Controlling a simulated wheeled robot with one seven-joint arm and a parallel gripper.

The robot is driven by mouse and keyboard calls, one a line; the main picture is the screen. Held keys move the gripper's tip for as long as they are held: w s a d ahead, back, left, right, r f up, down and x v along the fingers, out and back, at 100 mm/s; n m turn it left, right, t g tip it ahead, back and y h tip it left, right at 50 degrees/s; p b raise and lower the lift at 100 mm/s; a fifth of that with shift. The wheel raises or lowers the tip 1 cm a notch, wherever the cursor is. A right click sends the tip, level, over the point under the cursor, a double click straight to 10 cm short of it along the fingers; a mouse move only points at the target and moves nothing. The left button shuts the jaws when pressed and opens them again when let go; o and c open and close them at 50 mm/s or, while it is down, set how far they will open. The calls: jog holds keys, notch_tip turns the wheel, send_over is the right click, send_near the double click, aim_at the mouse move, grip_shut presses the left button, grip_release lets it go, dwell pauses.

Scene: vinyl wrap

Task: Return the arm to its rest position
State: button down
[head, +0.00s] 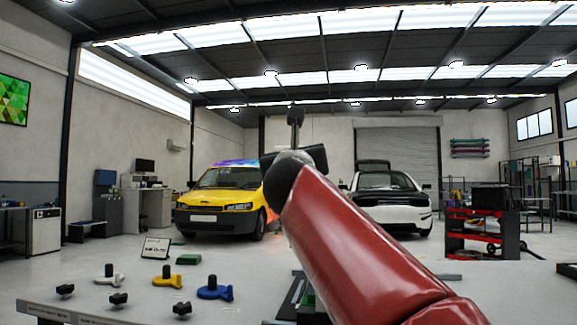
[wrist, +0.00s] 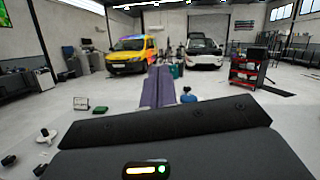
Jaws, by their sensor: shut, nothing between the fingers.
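My red arm (head: 350,240) rises from the lower right across the middle of the head view. My gripper (head: 296,115) is at its upper end, raised above the worktable (head: 140,300) and small and dark against the back wall. In the wrist view my gripper (wrist: 159,72) points forward over the table, its two fingers together with nothing between them. On the table stand a white clamp-like part (head: 109,279), a yellow one (head: 167,281) and a blue one (head: 214,292), each with a dark knob. The arm hides part of the table's middle.
Several black knobs (head: 118,299) lie near the table's front left. A small sign (head: 155,247) and a green block (head: 188,259) sit at its back. A yellow van (head: 220,200), a white car (head: 391,203) and a red tool cart (head: 482,226) stand beyond. Air around my gripper looks clear.

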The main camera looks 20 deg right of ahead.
jog(key=s+a+f+n+g+y, duration=0.2)
jog(key=s+a+f+n+y, duration=0.15)
jog(key=f+n, duration=0.5)
jog(key=s+a+f+n+g+y, duration=0.2)
jog(key=s+a+f+n+y, duration=0.15)
jog(key=f+n, duration=0.55)
jog(key=s+a+f+n+g+y, duration=0.1)
jog(key=s+a+f+n+y, duration=0.25)
jog(key=f+n, duration=0.5)
jog(key=s+d+f+n+g+h, duration=0.1)
jog(key=s+d+f+n+g, duration=0.1)
jog(key=s+f, duration=0.4)
jog(key=s+d+f+n+g+h, duration=0.1)
jog(key=s+f+n+g, duration=0.3)
jog(key=f, duration=0.7)
jog(key=s+d+f+n+g+h, duration=0.2)
jog(key=s+d+f+n+g, duration=0.1)
jog(key=s+f, duration=0.5)
jog(key=shift+s+d+f+n+g, duration=0.2)
jog(key=shift+d+n+g, duration=0.3)
jog(key=shift+n, duration=0.7)
jog(key=shift+w, duration=0.1)
